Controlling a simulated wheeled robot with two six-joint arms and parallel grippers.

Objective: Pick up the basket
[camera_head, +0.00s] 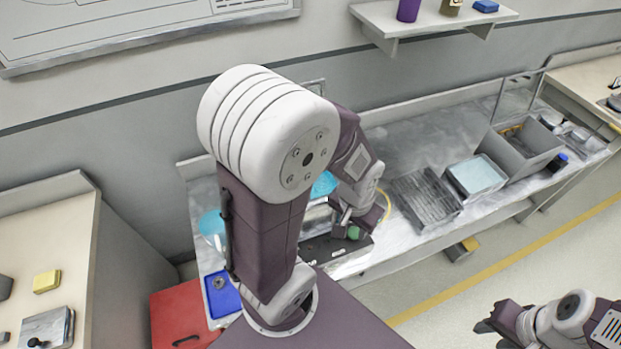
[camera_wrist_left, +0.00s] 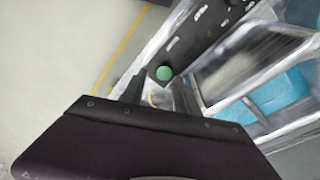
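No thing shows clearly as a basket. The nearest match is a grey open bin (camera_head: 520,148) on the counter at the right, with some items inside, far from both grippers. My left gripper (camera_head: 350,225) is over the counter's near part, beside a small green round thing (camera_head: 353,232). In the left wrist view its fingers (camera_wrist_left: 160,95) stand apart, with the green thing (camera_wrist_left: 164,73) showing beyond the gap and a thin yellow curve below it. Nothing is seen held. My right gripper (camera_head: 492,322) is at the lower right, over the floor; its fingers are too small to judge.
A ribbed grey tray (camera_head: 425,198) and a pale-blue-topped box (camera_head: 476,176) stand left of the bin. A dark panel (camera_head: 330,250) lies under my left gripper. A blue tray (camera_head: 221,293) and red cabinet (camera_head: 180,315) are at the left. Floor at right is open.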

